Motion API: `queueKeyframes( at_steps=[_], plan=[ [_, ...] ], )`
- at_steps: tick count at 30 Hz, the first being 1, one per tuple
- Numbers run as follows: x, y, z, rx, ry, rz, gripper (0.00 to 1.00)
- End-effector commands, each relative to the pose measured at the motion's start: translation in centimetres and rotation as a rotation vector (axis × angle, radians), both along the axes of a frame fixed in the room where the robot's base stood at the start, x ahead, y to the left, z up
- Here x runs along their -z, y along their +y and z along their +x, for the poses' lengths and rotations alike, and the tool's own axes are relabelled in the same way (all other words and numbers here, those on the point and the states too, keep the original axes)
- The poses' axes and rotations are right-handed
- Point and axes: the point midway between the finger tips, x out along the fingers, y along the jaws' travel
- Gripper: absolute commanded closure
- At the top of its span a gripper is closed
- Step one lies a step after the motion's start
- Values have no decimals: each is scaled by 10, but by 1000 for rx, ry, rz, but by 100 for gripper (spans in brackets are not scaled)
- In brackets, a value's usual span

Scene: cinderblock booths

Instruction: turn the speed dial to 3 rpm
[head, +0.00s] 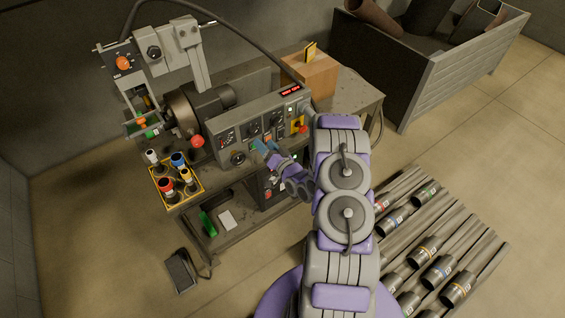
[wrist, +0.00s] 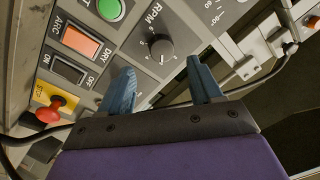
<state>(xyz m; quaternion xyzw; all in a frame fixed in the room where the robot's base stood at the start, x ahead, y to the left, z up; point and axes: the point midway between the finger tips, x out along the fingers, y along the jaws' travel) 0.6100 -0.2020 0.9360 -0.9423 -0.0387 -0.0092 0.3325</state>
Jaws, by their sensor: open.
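The speed dial (wrist: 161,48) is a round black knob beside the label RPM in the wrist view. Small numbers ring it, but I cannot read its exact setting.
A green button (wrist: 110,8), an orange ARC/DRY switch (wrist: 82,42), a black ON/OFF switch (wrist: 68,69) and a red stop button (wrist: 48,112) are near the dial. A yellow-edged tray (head: 190,194) of several bottles stands left. Pipes (head: 436,268) lie on the floor at right.

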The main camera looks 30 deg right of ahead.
Motion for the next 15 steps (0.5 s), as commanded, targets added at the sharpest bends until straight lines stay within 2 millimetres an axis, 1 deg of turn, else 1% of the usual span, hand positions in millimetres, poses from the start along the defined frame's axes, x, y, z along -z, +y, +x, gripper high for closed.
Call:
queueKeyframes(
  at_steps=[1, 3, 15],
  plan=[
    [1, -2, -11, 3, 5, 3, 36],
    [3, -3, -24, 1, 8, 3, 36],
    [5, -8, -88, 3, 4, 2, 36]
  ],
)
